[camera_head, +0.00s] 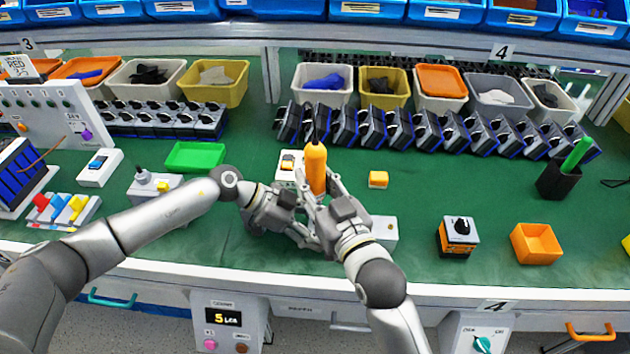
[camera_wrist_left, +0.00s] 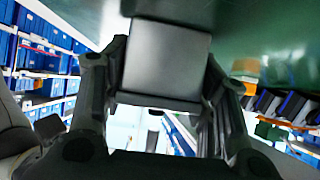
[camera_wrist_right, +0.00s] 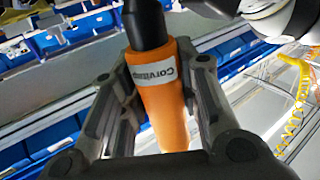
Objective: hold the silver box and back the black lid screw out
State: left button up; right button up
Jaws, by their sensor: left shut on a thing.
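In the left wrist view, the silver box (camera_wrist_left: 165,60) sits between the fingers of my left gripper (camera_wrist_left: 165,88), which is shut on it. In the head view, my left gripper (camera_head: 306,228) is near the middle of the bench front, and the box is mostly hidden by the grippers. My right gripper (camera_head: 320,190) is shut on an orange screwdriver (camera_head: 315,167) that stands about upright. The screwdriver (camera_wrist_right: 160,95) also shows in the right wrist view, with a black end and a white label. The black lid screw is not visible; the screwdriver's contact with it cannot be told.
A white box (camera_head: 384,231) stands right of my right gripper. A yellow-orange block (camera_head: 378,179), a black-and-orange rotary switch (camera_head: 458,236) and an orange bin (camera_head: 536,243) are further right. A green tray (camera_head: 195,157) lies left. Rows of switches and bins line the back.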

aim_at(320, 174)
jog(key=shift+r, duration=0.1)
grip_shut()
jog(key=shift+f, duration=0.7)
dwell(0.7)
pick_arm(q)
jog(key=shift+r, duration=0.1)
pick_arm(e)
jog(key=shift+r, duration=0.45)
dwell(1.5)
jog(key=shift+r, duration=2.3)
pick_arm(q)
jog(key=o, duration=1.5)
